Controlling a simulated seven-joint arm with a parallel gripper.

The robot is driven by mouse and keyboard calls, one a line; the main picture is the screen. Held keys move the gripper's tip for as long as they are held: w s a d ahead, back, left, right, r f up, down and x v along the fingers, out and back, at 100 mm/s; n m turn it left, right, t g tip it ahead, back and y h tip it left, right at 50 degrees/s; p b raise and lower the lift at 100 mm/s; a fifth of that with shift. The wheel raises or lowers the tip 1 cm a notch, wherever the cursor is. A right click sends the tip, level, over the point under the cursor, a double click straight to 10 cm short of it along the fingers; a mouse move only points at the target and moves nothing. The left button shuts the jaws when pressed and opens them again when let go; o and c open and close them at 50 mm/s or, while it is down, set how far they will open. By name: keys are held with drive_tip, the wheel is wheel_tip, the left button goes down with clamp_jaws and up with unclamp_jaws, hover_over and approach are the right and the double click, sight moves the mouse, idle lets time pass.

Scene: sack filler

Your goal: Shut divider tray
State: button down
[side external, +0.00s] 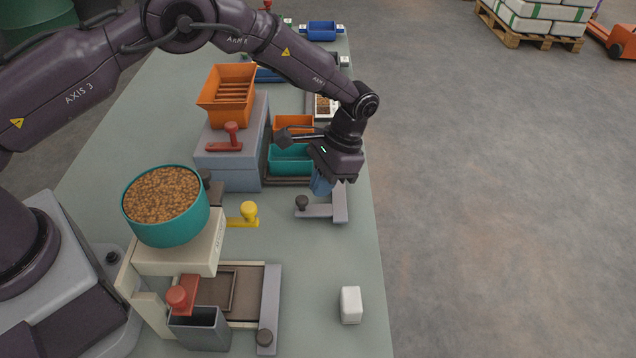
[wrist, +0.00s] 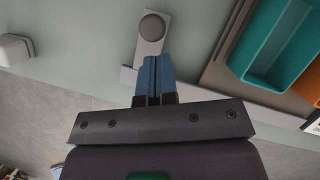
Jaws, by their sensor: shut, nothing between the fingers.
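A dark tray frame holds a teal bin (side external: 291,159) and an orange bin (side external: 294,124); I take this to be the divider tray. The bins also show at the right of the wrist view, teal (wrist: 270,40) and orange (wrist: 309,82). In front of the frame lies a grey L-shaped bar (side external: 340,203) with a dark round knob (side external: 302,202). The knob (wrist: 152,27) shows at the top of the wrist view. My gripper (side external: 320,185) has blue fingers, shut and empty, pointing down close to the bar. Whether they touch it is unclear. My wrist hides part of the tray's right side.
A teal tub of pellets (side external: 166,205) stands on a cream block at left. A yellow knobbed lever (side external: 248,213), a grey box with a red knob (side external: 199,328) and a white block (side external: 350,305) are nearby. The bench's front right is mostly clear.

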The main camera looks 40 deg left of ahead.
drive_tip(key=shift+s+a, duration=0.15)
drive_tip(key=shift+s, duration=0.25)
drive_tip(key=s+a, duration=0.6)
idle(0.3)
drive_tip(key=shift+d, duration=0.1)
